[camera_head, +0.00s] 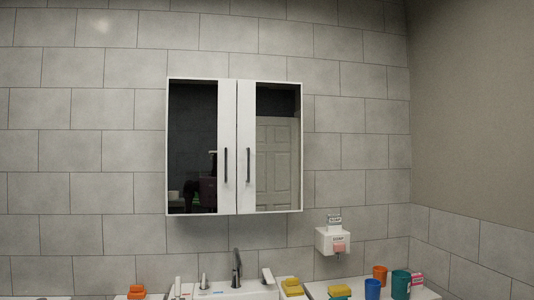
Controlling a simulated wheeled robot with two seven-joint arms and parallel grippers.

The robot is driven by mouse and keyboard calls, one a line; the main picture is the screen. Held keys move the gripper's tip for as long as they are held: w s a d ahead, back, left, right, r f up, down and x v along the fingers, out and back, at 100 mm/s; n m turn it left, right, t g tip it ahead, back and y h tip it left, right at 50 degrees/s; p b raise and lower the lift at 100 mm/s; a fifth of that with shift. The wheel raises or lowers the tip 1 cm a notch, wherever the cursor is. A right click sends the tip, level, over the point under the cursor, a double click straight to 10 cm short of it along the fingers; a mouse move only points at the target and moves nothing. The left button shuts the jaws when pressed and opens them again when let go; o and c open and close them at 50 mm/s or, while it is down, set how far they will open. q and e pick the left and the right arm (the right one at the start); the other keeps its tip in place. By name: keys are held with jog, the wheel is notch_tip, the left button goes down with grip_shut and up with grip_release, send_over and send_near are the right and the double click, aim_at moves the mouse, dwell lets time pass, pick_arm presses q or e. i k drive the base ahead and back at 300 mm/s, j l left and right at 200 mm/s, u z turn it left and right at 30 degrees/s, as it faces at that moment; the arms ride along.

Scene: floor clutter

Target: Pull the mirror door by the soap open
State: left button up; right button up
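A white mirror cabinet (236,214) hangs on the tiled wall. Its left mirror door (192,130) and right mirror door (277,150) both look shut, with a thin dark seam between them. The left door has a dark vertical handle (226,165); the right door has another handle (248,165). A white wall box with a pinkish block (339,247), perhaps soap, is below and right of the cabinet, nearer the right door. Neither of my grippers is in view.
Below the cabinet is a white sink (235,291) with a dark faucet (237,268). Yellow blocks (292,287), an orange block (136,292), an orange cup (380,275) and a teal cup (401,284) stand along the counter. The wall around the cabinet is clear.

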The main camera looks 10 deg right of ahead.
aim_at(269, 113)
jog(key=i+j+z, duration=0.1)
jog(key=i, duration=0.35)
jog(key=i+j+z, duration=0.1)
jog(key=i, duration=0.35)
